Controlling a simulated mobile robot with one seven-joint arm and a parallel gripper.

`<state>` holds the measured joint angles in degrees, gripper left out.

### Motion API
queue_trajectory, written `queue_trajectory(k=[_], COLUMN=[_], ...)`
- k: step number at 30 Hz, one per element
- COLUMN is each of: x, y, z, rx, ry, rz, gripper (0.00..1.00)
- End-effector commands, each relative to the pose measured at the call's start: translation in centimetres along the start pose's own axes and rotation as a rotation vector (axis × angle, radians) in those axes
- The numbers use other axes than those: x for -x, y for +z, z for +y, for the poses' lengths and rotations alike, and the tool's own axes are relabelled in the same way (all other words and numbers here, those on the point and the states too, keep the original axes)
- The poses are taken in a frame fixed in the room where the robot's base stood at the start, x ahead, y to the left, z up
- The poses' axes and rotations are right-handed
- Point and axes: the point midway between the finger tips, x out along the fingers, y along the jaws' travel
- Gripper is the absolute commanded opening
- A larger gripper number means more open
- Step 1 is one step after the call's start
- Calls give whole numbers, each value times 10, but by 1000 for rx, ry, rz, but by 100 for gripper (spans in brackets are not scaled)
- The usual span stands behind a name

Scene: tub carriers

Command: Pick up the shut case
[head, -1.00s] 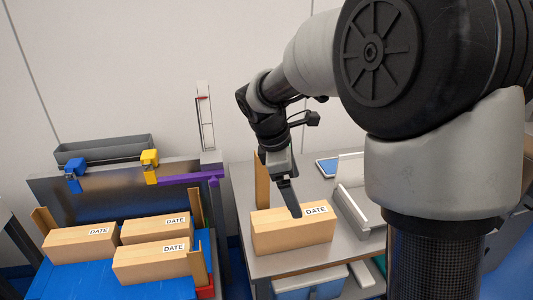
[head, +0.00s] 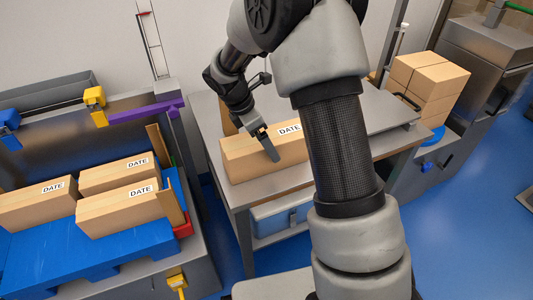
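My gripper (head: 263,142) points down at this case. One dark finger shows in front of the case's near long side, just left of the label. The other finger is hidden, so I cannot tell whether the fingers press on the case.
Several similar DATE cases (head: 112,174) sit on a blue pallet (head: 90,255) at left, beside a wooden upright (head: 173,205). Tan boxes (head: 428,82) are stacked at right. A blue bin (head: 283,215) is under the table. Blue floor (head: 470,220) is clear at right.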

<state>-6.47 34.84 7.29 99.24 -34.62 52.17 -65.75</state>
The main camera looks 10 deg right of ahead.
Motion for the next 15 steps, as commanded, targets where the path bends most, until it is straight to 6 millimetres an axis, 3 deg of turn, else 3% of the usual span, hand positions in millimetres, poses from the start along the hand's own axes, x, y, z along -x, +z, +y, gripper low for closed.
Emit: queue_trajectory(k=[7, 15], x=[-16, -55], y=[-1, -1], z=[-1, -2], rx=[-1, -1], ry=[-2, -2], rz=[0, 0], gripper=[92, 92])
